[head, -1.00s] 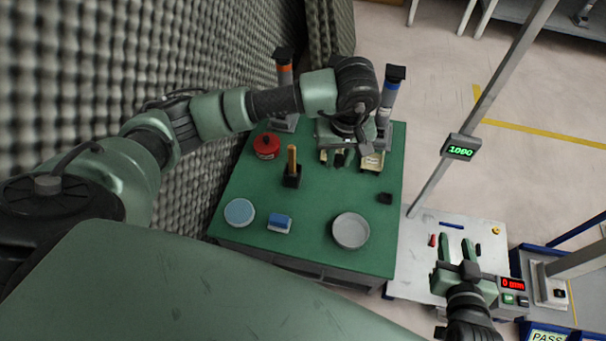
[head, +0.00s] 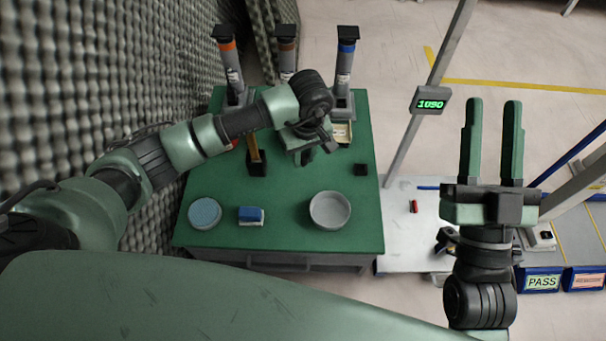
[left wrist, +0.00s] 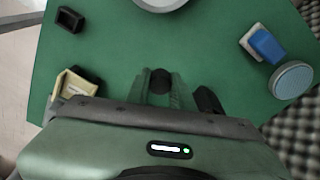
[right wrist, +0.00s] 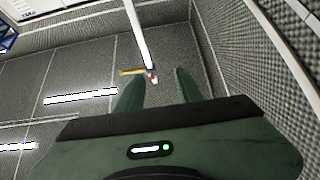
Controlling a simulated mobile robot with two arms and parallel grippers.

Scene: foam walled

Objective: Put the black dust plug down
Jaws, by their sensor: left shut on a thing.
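The black dust plug (left wrist: 160,81) is a small round dark piece between the fingertips of my left gripper (left wrist: 160,90) in the left wrist view. That gripper is shut on it. In the head view my left gripper (head: 306,157) is over the green table (head: 290,185), behind the grey round dish (head: 330,209); the plug is hard to make out there. Whether it touches the table I cannot tell. My right gripper (head: 491,125) is raised right of the table, fingers apart and empty. The right wrist view shows the same open fingers (right wrist: 160,90).
Wood-handled tool in a black holder (head: 257,168) stands left of the left gripper. A black square block (head: 361,169) lies right. Blue sponge (head: 251,215) and light-blue disc (head: 205,212) lie at front left. Capped tubes (head: 346,65) stand behind. Foam wall (head: 80,80) borders the left.

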